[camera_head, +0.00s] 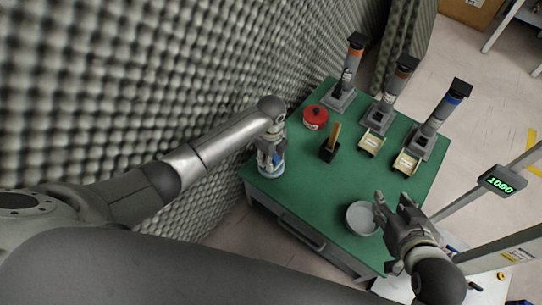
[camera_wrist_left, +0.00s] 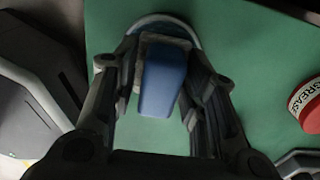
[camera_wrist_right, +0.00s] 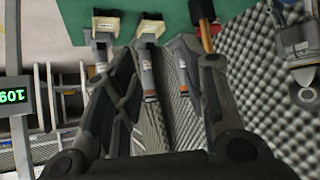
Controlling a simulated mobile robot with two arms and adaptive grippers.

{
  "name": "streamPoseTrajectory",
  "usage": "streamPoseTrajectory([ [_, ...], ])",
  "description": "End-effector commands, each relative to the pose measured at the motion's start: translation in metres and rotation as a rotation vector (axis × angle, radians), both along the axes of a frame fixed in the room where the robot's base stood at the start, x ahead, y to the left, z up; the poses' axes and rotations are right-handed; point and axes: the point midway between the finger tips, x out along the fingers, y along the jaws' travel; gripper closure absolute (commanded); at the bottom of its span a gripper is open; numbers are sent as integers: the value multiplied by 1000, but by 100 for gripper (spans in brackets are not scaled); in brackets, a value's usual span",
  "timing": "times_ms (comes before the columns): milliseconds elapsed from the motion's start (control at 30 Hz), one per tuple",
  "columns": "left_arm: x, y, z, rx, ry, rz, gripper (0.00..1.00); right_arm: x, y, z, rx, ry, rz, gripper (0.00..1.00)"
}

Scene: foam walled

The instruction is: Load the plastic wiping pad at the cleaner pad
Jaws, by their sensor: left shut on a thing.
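My left gripper (camera_head: 270,152) is shut on a blue block with a grey end, which looks like the wiping pad (camera_wrist_left: 165,82). The block sits between both fingers in the left wrist view. A round dish with a pale blue rim, likely the cleaner pad (camera_head: 272,172), stands on the green table just under the left gripper; its far edge shows behind the block in the left wrist view (camera_wrist_left: 165,22). I cannot tell whether the block touches it. My right gripper (camera_head: 391,202) is open and empty, by the grey bowl at the table's front right.
The green table (camera_head: 300,195) holds a red grease tin (camera_head: 314,119), a black block with a wooden handle (camera_head: 330,150), a grey bowl (camera_head: 361,218), small beige trays (camera_head: 372,143) and three upright tubes (camera_head: 391,92). A foam wall (camera_head: 160,80) runs close along the left. A display (camera_head: 500,182) stands right.

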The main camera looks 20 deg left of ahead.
Motion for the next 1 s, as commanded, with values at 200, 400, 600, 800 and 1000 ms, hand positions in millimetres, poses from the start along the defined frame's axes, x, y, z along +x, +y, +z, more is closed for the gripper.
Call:
streamPoseTrajectory([
  [200, 0, 0, -1, 0, 0, 0, 79, 3, 1, 3, 4, -19, 1, 60],
  [400, 0, 0, -2, 0, 0, 0, 79, 4, 2, 4, 6, -26, 3, 60],
  [600, 0, 0, -3, 0, 0, 0, 79, 6, 3, 5, 9, -39, 4, 60],
  [800, 0, 0, -5, 0, 0, 0, 79, 8, 4, 7, 12, -51, 5, 60],
  [1000, 0, 0, -6, 0, 0, 0, 79, 9, 4, 8, 14, -57, 6, 60],
])
